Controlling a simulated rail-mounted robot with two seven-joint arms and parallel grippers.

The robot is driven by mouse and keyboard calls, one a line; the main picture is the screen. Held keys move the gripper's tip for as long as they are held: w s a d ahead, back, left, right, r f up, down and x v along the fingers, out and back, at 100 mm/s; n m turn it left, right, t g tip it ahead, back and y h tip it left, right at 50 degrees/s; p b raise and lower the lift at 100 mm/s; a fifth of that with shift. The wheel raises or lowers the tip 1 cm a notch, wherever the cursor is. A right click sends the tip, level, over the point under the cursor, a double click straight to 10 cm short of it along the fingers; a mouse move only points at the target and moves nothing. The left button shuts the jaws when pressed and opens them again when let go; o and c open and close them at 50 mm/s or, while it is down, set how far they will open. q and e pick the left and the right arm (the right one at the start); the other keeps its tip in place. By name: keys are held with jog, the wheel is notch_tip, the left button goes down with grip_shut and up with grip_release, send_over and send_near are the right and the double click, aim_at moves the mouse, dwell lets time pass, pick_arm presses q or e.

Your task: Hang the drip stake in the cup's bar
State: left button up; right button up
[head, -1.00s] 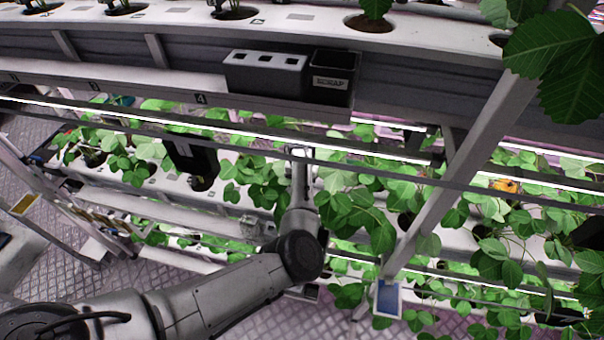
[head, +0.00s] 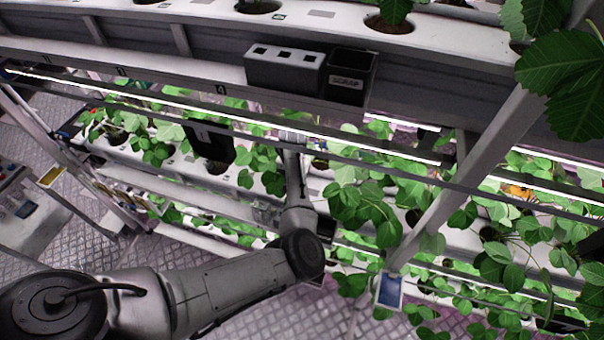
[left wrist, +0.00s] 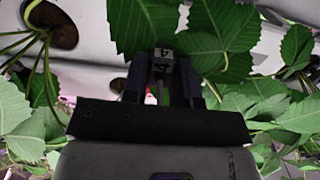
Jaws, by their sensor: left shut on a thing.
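My left arm reaches into the lower plant row in the head view, with my left gripper (head: 292,137) partly hidden at the light bar. In the left wrist view my left gripper (left wrist: 162,82) is shut on a small pale block marked "4" (left wrist: 163,60), which may be the top of the drip stake. The stake's lower part is hidden. Large strawberry leaves (left wrist: 145,25) stand just beyond the fingertips. A round brown plant opening (left wrist: 52,25) is at upper left. I cannot make out the cup's bar. My right gripper is not in view.
A grey block with three holes (head: 284,70) and a black SCRAP bin (head: 348,80) sit on the upper rack. A black box (head: 208,142) hangs at the lower row. A slanted post (head: 470,165) and thin bars cross the front. Dense leaves (head: 365,205) crowd the right.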

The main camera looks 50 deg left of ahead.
pick_arm(q)
jog(key=s+a+f, duration=0.4)
jog(key=s+a, duration=0.2)
jog(key=s, duration=0.4)
jog(key=shift+s+a+b, duration=0.2)
jog(key=shift+s+b, duration=0.15)
jog(key=shift+b, duration=0.05)
dwell(0.6)
jog(key=shift+f, duration=0.1)
dwell(0.6)
jog(key=shift+p, duration=0.6)
jog(key=shift+f+p, duration=0.1)
jog(key=shift+p, duration=0.2)
dwell(0.6)
jog(key=shift+f, duration=0.1)
dwell(0.6)
jog(key=shift+f, duration=0.35)
